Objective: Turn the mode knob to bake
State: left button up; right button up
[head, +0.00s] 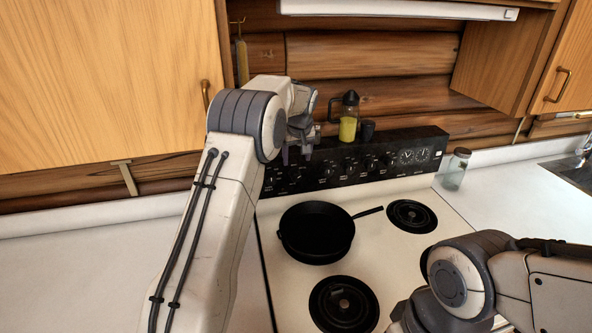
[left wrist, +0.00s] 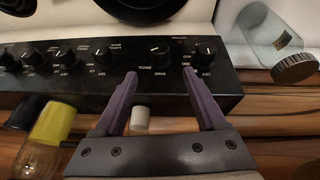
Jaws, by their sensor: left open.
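The black stove control panel (head: 350,163) runs along the back of the stove, with a row of dark knobs. In the left wrist view the panel appears upside down. The mode knob (left wrist: 160,53), with broil and bake lettering beside it, lies ahead of the gap between my left gripper's fingers. It carries a small white mark whose exact setting I cannot tell. My left gripper (left wrist: 162,88) is open, with nothing between its fingers. In the head view it hangs over the panel's left part (head: 297,152) and hides some knobs. My right gripper is not clearly shown.
Another knob (left wrist: 204,52) sits close beside the mode knob. A glass jar (left wrist: 272,40), a white cylinder (left wrist: 140,118) and a yellow-filled carafe (head: 348,130) stand near the panel. A black pan (head: 316,232) rests on the stove. A second jar (head: 455,174) stands on the right counter.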

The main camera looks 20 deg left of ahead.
aim_at(296, 173)
pick_arm(q)
jog(key=p+x, duration=0.3)
jog(key=x, duration=0.5)
jog(key=shift+w+f, duration=0.1)
jog(key=shift+w+a+f+p, duration=0.15)
jog(key=shift+f+p, duration=0.15)
jog(key=shift+f, duration=0.15)
